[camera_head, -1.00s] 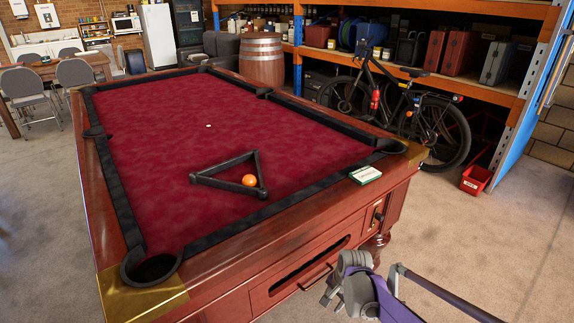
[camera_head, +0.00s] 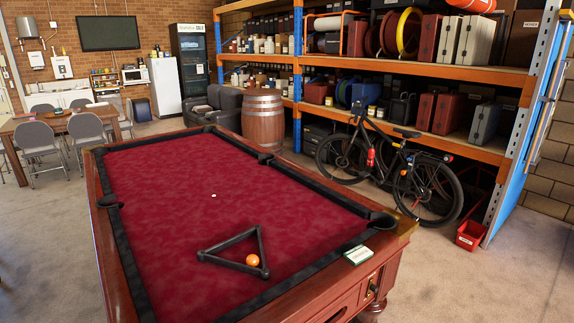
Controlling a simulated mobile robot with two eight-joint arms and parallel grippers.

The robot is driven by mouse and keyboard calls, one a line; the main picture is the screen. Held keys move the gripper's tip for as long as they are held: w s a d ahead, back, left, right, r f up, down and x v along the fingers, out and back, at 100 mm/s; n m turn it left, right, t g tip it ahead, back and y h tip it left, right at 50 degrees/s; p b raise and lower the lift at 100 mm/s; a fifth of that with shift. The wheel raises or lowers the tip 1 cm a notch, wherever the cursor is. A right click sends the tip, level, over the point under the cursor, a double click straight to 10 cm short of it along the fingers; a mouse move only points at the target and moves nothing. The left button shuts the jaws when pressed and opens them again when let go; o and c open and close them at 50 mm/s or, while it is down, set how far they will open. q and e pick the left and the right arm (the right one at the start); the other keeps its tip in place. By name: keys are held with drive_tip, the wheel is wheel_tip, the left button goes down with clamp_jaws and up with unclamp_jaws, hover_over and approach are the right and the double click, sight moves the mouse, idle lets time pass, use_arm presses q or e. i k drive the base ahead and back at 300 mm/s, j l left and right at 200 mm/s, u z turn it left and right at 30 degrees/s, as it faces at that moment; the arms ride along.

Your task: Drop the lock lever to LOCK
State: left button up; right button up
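A pool table (camera_head: 330,283) with a dark red cloth fills the middle of the head view. A small dark knob or lever on a plate (camera_head: 372,288) shows on its wooden end panel at the lower right. It is too small to tell how it is set or whether it is the lock lever. Neither of my grippers is in view.
A black triangle rack (camera_head: 222,244) and an orange ball (camera_head: 252,260) lie on the cloth. A small green-and-white box (camera_head: 358,255) sits on the rail. A bicycle (camera_head: 400,170) and a red bin (camera_head: 470,235) stand by the shelving. The floor (camera_head: 480,285) at the lower right is clear.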

sight(371, 287)
drive_tip(key=i+l, duration=0.5)
drive_tip(key=l, duration=0.15)
drive_tip(key=i+l, duration=0.55)
drive_tip(key=l, duration=0.1)
